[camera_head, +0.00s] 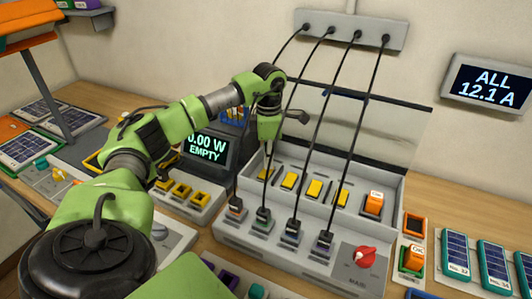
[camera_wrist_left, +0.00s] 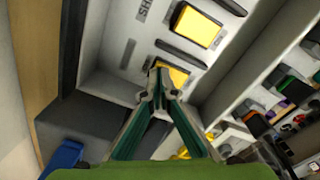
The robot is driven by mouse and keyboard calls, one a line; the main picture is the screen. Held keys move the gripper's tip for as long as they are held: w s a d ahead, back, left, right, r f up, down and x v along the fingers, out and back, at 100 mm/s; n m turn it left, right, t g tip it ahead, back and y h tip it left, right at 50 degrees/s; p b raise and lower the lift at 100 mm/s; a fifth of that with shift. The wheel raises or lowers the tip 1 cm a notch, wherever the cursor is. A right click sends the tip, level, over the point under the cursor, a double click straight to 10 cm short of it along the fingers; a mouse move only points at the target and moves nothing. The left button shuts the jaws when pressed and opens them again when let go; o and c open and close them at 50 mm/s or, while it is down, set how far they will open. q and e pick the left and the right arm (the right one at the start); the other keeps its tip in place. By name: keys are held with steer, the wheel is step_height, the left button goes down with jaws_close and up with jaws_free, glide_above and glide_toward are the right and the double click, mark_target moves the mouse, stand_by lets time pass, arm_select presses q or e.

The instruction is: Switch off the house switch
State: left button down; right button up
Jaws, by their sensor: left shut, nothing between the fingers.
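The yellow switches include a left one (camera_head: 267,172), then one (camera_head: 289,180), another (camera_head: 314,188) and a right one (camera_head: 342,198). I cannot read which is the house switch. My left gripper (camera_head: 267,150) is shut and empty, pointing down over the left end of the row. In the left wrist view its fingertips (camera_wrist_left: 159,85) are at a yellow switch (camera_wrist_left: 175,77), partly covering it; contact is unclear. Another yellow switch (camera_wrist_left: 195,27) lies beyond. My right gripper is not in view.
Black cables run from a wall strip (camera_head: 350,31) to plugs on the panel, close right of my arm. A red knob (camera_head: 366,256) and an orange OK block (camera_head: 374,203) are at its right. A display (camera_head: 207,150) reads 0.00 W EMPTY; a wall display (camera_head: 489,83) reads ALL 12.1 A.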

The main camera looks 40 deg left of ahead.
arm_select(q)
steer(key=shift+f, duration=0.25)
steer(key=shift+r, duration=0.1)
steer(key=shift+r+p, duration=2.75)
steer(key=shift+r, duration=0.7)
